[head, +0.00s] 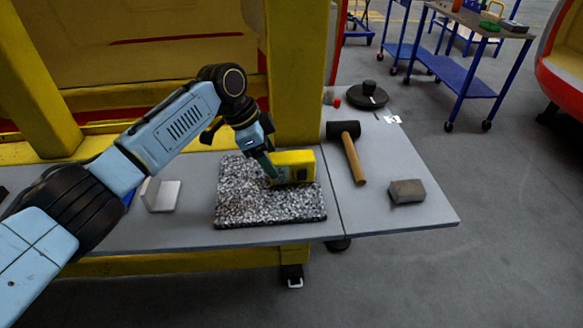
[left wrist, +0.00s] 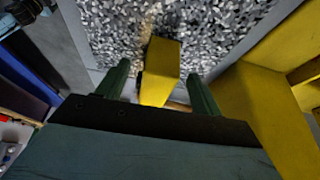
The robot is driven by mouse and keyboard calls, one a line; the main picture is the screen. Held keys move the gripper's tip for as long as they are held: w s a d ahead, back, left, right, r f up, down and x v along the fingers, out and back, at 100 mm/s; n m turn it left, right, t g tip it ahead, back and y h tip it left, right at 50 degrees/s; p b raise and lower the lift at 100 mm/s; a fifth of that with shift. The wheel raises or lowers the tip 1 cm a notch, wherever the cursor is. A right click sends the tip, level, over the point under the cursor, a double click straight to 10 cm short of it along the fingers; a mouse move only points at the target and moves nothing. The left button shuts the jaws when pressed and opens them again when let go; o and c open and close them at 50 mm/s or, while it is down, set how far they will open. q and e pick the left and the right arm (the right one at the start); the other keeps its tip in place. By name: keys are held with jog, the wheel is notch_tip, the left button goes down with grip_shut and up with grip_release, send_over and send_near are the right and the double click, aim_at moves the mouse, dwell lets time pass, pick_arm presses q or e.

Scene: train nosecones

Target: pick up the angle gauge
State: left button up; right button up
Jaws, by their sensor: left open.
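The angle gauge appears to be the yellow block-shaped tool (head: 294,167) on the speckled grey foam mat (head: 240,206), near the mat's back right part. In the left wrist view the yellow tool (left wrist: 161,68) stands between the two fingers. My left gripper (head: 272,172) is open and reaches down at the tool's left end; its fingers (left wrist: 160,88) are on either side of the yellow body. I cannot tell whether they touch it. The gripper hides part of the tool's left end. My right gripper is not in view.
A mallet (head: 350,154), a grey block (head: 407,191) and a black round disc (head: 367,95) lie on the table right of the mat. A metal angle bracket (head: 161,194) stands left of it. A yellow post (head: 298,70) rises close behind the mat.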

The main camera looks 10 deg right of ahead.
pick_arm(q)
jog(key=x, duration=0.3)
jog(key=shift+f, duration=0.2)
jog(key=c, duration=1.2)
